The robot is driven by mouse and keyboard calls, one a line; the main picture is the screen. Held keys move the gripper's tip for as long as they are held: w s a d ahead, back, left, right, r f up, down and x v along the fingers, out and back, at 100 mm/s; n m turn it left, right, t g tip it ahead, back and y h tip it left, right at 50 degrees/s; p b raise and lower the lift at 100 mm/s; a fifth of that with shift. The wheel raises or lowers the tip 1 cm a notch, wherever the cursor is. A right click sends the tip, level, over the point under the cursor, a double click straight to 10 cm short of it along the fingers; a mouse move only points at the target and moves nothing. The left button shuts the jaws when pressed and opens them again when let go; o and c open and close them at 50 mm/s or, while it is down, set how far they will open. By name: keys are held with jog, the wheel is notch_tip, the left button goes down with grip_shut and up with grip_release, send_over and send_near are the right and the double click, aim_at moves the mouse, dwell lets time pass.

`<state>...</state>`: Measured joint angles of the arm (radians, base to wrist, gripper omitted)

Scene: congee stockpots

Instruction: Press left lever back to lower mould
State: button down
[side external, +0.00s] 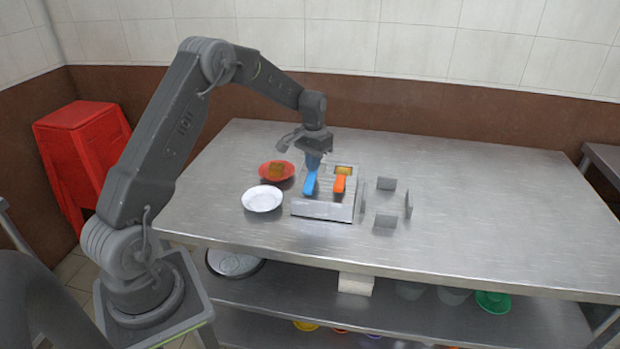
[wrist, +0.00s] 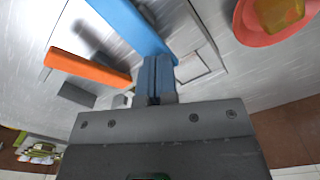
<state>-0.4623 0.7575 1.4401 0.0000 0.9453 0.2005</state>
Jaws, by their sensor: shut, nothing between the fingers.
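A metal two-slot machine (side external: 322,209) stands on the steel table with two levers on it. The left lever is blue (side external: 310,184) and the right lever is orange (side external: 340,184). In the wrist view the blue lever (wrist: 130,22) runs from the top towards my fingers, and the orange lever (wrist: 88,68) lies left of it. My gripper (side external: 313,164) points down, its blue fingers shut and empty at the blue lever's far end. The fingers (wrist: 157,72) look close to the lever; I cannot tell whether they touch. My gripper hides the left slot in the side view.
A golden piece (side external: 343,170) shows in the right slot. A red plate (side external: 264,176) with a golden-brown piece (side external: 276,169) and a white plate (side external: 262,199) are left of the machine. Small grey metal plates (side external: 386,221) stand to its right. The table's right side is clear.

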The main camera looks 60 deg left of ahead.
jog(key=shift+f, duration=0.7)
jog(key=shift+r, duration=0.1)
jog(key=shift+r, duration=4)
